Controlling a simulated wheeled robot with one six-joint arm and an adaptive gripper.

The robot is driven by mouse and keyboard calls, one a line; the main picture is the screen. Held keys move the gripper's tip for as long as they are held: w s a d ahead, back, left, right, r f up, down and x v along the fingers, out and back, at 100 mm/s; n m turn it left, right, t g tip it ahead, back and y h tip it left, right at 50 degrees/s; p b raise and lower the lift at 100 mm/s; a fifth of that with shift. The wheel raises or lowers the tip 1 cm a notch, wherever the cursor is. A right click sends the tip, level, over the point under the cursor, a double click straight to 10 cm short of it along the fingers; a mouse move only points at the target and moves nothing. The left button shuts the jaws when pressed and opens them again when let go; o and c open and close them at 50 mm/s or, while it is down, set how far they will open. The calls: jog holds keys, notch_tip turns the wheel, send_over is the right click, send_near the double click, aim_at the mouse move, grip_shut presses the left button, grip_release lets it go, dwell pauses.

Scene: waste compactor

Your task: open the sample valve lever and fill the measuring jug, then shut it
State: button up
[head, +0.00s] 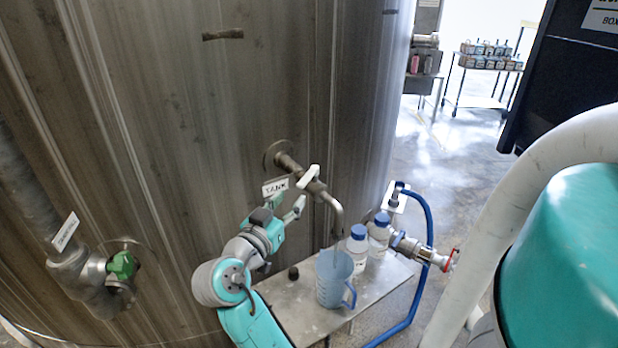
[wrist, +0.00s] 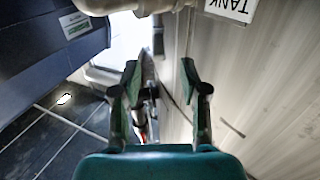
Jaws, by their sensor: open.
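The sample valve's white lever (head: 308,177) sits on the pipe from the tank and slants up to the right. Its curved spout (head: 338,212) points down over the measuring jug (head: 334,280). The jug is translucent blue and stands upright on a small metal shelf (head: 298,318). A faint pale line shows between spout and jug; I cannot tell whether liquid runs, nor the jug's level. My gripper (head: 287,204) is open, just below and left of the lever, apparently not touching it. In the wrist view its fingers (wrist: 160,80) are apart with nothing gripped.
Two white bottles with blue caps, one (head: 357,246) nearer the jug, stand behind it on the shelf. A red-handled valve (head: 450,260) with a blue hose (head: 429,225) is to the right. A green-handled valve (head: 122,265) is at left. The tank wall (head: 200,120) is close behind my arm.

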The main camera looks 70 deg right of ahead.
aim_at(309, 177)
jog(key=d, duration=1.1)
jog(key=shift+s+r, duration=0.1)
jog(key=shift+s, duration=0.05)
grip_shut()
